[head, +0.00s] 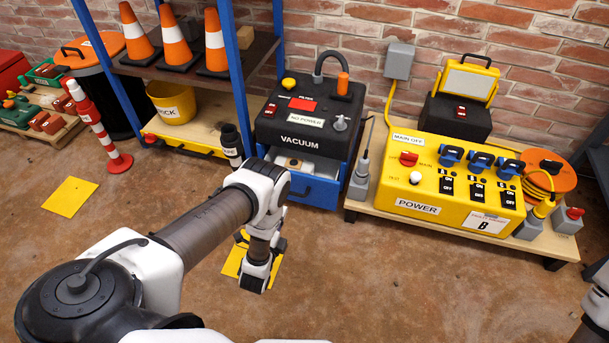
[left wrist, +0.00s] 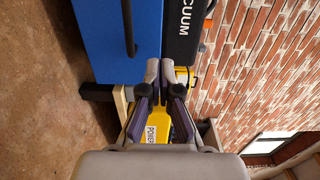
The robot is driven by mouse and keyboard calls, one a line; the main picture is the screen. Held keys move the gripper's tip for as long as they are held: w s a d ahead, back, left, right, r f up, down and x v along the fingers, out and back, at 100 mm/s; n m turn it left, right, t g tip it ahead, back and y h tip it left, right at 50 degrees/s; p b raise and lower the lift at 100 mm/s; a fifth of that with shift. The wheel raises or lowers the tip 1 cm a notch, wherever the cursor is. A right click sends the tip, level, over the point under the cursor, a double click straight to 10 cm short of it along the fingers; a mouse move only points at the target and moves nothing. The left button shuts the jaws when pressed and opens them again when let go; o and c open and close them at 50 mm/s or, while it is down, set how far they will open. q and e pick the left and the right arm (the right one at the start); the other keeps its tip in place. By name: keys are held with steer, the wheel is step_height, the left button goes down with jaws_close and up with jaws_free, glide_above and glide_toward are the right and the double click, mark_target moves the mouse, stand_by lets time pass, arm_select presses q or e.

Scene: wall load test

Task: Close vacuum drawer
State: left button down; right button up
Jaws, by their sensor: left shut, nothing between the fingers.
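The vacuum unit (head: 310,118) has a black top marked VACUUM and NO POWER and stands against the brick wall. Its blue drawer (head: 318,191) is out toward me in the head view, with pale items visible inside. The drawer's blue front with its dark bar handle also fills the upper left of the left wrist view (left wrist: 105,40). My left gripper (left wrist: 161,72) is shut and empty, its two fingertips together beside the right end of the drawer front. I cannot tell whether they touch it. In the head view my left arm is low in front of the drawer.
A yellow POWER box (head: 447,190) stands on a low wooden pallet right of the vacuum unit. A blue-posted shelf with cones (head: 174,38) is on the left. A yellow floor square (head: 70,197) lies at left.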

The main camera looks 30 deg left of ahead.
mark_target(298, 175)
arm_select(q)
steer(key=b+x, duration=0.5)
steer(key=x, duration=0.6)
steer(key=shift+w+f+b, duration=0.1)
steer(key=shift+w+b, duration=0.3)
steer(key=shift+w, duration=0.5)
arm_select(e)
step_height(298, 175, down, 6)
steer(key=shift+f, duration=0.2)
steer(key=shift+w, duration=0.1)
